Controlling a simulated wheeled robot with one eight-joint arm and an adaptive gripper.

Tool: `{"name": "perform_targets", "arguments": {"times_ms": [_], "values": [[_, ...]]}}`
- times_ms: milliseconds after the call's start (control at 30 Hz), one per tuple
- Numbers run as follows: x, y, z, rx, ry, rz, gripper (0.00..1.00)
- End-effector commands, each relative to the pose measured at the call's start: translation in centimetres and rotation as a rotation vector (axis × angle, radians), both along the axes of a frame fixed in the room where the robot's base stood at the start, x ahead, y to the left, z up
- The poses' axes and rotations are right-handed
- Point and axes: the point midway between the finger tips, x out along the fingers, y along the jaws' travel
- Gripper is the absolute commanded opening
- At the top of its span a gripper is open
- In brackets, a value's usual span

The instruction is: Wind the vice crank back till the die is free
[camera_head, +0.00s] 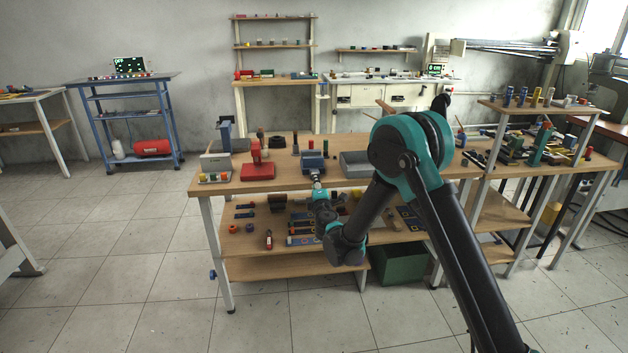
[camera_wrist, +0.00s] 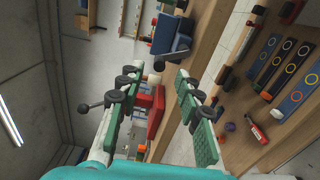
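The blue vice (camera_head: 313,160) stands at the front edge of the wooden workbench. It also shows at the top of the wrist view (camera_wrist: 171,33). Its crank, a thin grey bar with a dark ball knob (camera_wrist: 158,66), faces my gripper. A small red piece (camera_wrist: 181,4) shows at the vice's far side; I cannot tell whether it is the die. My gripper (camera_wrist: 163,80) is open and empty, its green-padded fingers wide apart. The crank lies ahead, just beyond the fingertips, and appears apart from them. In the head view my gripper (camera_head: 317,183) is just in front of the vice.
A red press (camera_head: 257,162) stands left of the vice, with a grey bin (camera_head: 355,163) to the right. The lower shelf (camera_head: 240,242) holds several small parts and tools below my gripper. A green crate (camera_head: 398,266) sits underneath. Open floor lies at left.

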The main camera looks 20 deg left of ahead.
Motion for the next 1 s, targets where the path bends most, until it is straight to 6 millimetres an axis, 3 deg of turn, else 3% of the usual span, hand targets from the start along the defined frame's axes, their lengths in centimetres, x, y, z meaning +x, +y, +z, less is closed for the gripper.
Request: {"name": "perform_targets", "arguments": {"times_ms": [200,400,1000], "values": [[-3.7,-2.2,0.0,0.000,0.000,0.001,0.35],[-5.5,-3.3,0.0,0.000,0.000,0.002,0.35],[-5.7,-3.7,0.0,0.002,0.002,-0.003,0.35]]}}
